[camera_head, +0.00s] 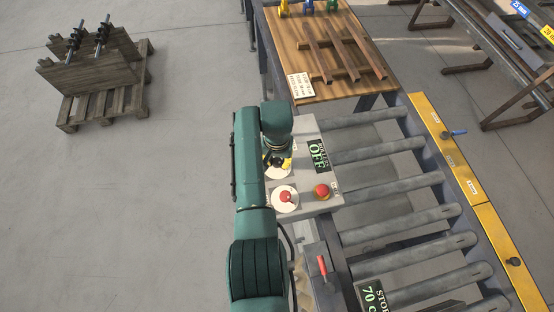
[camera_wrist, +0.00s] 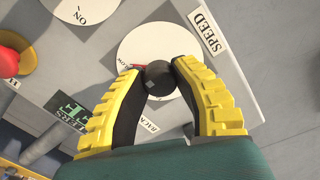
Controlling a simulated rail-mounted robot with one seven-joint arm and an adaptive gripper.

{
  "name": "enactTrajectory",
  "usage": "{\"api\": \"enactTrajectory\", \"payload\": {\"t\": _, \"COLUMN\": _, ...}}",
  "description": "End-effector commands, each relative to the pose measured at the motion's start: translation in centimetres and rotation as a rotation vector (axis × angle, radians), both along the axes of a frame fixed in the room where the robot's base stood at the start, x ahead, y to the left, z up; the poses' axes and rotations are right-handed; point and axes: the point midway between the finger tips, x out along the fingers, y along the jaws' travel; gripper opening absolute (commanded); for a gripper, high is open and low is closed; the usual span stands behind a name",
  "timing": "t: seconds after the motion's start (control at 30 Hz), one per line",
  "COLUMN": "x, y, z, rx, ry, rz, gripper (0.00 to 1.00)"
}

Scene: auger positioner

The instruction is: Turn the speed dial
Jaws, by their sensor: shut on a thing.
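The speed dial (camera_wrist: 137,45) is a white disc on the grey control panel, with a dark round knob (camera_wrist: 161,77) near its middle and a red pointer beside the knob. A "SPEED" label (camera_wrist: 205,31) sits next to the disc. My gripper (camera_wrist: 159,82) has its yellow-backed fingers on both sides of the knob, shut on it. In the head view my gripper (camera_head: 278,160) is over the upper part of the panel, and my arm hides much of the dial.
A second white dial (camera_head: 284,197) with a red knob and a red button (camera_head: 322,191) are close by on the panel. A display (camera_head: 318,156) reads "OFF". The roller conveyor (camera_head: 385,180) runs to the right. A wooden table (camera_head: 335,50) with bars stands behind.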

Motion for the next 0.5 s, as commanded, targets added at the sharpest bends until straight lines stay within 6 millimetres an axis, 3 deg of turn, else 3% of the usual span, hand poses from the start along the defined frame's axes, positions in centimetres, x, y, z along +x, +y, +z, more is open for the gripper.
{"api": "enactTrajectory", "payload": {"t": 0.27, "x": -0.05, "y": 0.00, "z": -0.19, "rx": 0.000, "ry": 0.001, "rz": -0.001, "gripper": 0.00}}
{"api": "enactTrajectory", "payload": {"t": 0.3, "x": -0.06, "y": 0.00, "z": -0.20, "rx": 0.000, "ry": 0.001, "rz": -0.001, "gripper": 0.31}}
{"api": "enactTrajectory", "payload": {"t": 0.43, "x": -0.05, "y": 0.00, "z": -0.16, "rx": 0.000, "ry": 0.001, "rz": -0.001, "gripper": 0.56}}
{"api": "enactTrajectory", "payload": {"t": 0.5, "x": -0.04, "y": 0.00, "z": -0.13, "rx": 0.000, "ry": 0.001, "rz": 0.000, "gripper": 0.60}}
